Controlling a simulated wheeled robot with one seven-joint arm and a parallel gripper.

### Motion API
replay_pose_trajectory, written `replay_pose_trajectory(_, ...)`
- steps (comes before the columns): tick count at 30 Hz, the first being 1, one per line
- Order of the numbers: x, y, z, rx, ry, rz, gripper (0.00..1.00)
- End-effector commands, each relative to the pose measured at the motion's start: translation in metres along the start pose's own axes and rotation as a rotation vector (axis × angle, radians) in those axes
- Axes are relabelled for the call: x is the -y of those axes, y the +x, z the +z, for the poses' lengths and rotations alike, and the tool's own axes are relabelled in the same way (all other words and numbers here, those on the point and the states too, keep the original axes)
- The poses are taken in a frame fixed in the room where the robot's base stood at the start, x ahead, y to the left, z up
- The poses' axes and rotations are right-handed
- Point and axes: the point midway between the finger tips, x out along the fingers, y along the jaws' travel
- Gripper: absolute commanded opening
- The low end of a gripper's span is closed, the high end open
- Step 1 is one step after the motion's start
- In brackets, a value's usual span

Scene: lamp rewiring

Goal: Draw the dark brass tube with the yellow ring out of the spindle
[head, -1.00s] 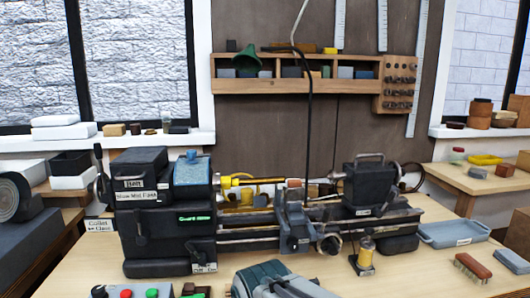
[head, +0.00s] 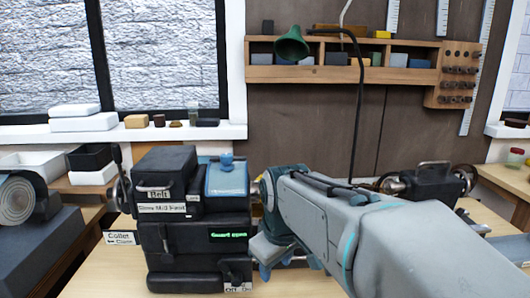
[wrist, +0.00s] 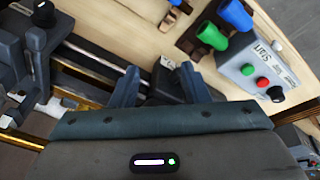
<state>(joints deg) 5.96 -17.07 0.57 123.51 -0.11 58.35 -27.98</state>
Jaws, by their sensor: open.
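The lathe headstock (head: 190,240), black with a blue lid, stands on the bench in the head view. My arm crosses in front of its right side, so the spindle mouth and the dark brass tube with the yellow ring are hidden there. My gripper (wrist: 160,68) is open, its two blue fingers spread with nothing clearly held between them. In the head view its fingers point down just right of the headstock. The wrist view shows brass-coloured bars (wrist: 22,138) at the lower left; I cannot tell whether the tube is among them.
A control box (wrist: 262,72) with red and green buttons and a wooden block with a green cylinder (wrist: 212,36) and a blue cylinder (wrist: 236,14) sit near the gripper. A green lamp (head: 291,44) hangs above. The tailstock (head: 425,185) stands right of my arm.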

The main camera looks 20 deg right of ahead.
Motion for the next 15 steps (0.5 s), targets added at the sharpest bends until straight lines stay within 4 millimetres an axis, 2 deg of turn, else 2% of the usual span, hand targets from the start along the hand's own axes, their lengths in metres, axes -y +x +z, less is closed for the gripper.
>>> replay_pose_trajectory(1, -0.016, -0.013, -0.016, 0.0, -0.062, 0.005, 0.42)
replay_pose_trajectory(6, -0.066, -0.045, -0.057, 0.004, -0.309, 0.021, 0.42)
replay_pose_trajectory(12, -0.126, -0.076, -0.094, 0.011, -0.593, 0.039, 0.42)
replay_pose_trajectory(15, -0.151, -0.088, -0.106, 0.016, -0.711, 0.045, 0.42)
